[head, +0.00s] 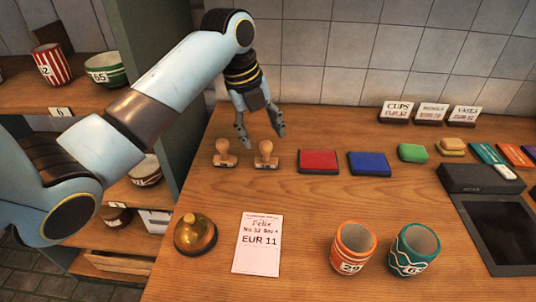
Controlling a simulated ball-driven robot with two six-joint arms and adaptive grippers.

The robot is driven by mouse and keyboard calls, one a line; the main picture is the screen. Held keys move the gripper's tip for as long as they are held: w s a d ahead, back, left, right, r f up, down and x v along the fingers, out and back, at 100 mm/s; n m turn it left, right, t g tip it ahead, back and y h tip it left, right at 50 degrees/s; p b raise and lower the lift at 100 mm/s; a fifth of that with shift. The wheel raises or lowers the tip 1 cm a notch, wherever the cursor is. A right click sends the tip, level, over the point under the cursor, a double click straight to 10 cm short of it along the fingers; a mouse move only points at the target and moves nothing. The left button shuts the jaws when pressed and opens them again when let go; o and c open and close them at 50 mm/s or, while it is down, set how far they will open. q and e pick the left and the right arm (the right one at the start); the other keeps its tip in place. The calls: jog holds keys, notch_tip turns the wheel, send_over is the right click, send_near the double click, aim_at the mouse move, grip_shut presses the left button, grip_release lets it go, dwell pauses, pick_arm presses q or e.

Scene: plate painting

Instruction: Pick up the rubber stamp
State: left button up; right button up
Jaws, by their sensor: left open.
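Two rubber stamps with wooden handles stand upright near the back left of the wooden counter: a left stamp (224,154) and a right stamp (266,155). My left gripper (262,134) is open and empty, pointing down above and slightly behind the right stamp. Its two fingers show on either side of the right stamp's upper handle in the picture. I cannot tell whether they touch it. The right gripper is not in view.
Red (319,161) and blue (369,163) ink pads lie right of the stamps. A brass bell (195,234), a price slip (258,244), an orange cup (353,247) and a teal cup (413,250) are nearer. Signs stand at the back right.

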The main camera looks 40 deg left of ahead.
aim_at(265, 142)
pick_arm(q)
jog(key=p+x, duration=0.1)
jog(key=x, duration=0.3)
jog(key=shift+w+a+f, duration=0.1)
jog(key=shift+w+f, duration=0.05)
jog(key=shift+f, duration=0.4)
jog(key=shift+c, duration=1.4)
jog(key=c, duration=0.4)
grip_shut()
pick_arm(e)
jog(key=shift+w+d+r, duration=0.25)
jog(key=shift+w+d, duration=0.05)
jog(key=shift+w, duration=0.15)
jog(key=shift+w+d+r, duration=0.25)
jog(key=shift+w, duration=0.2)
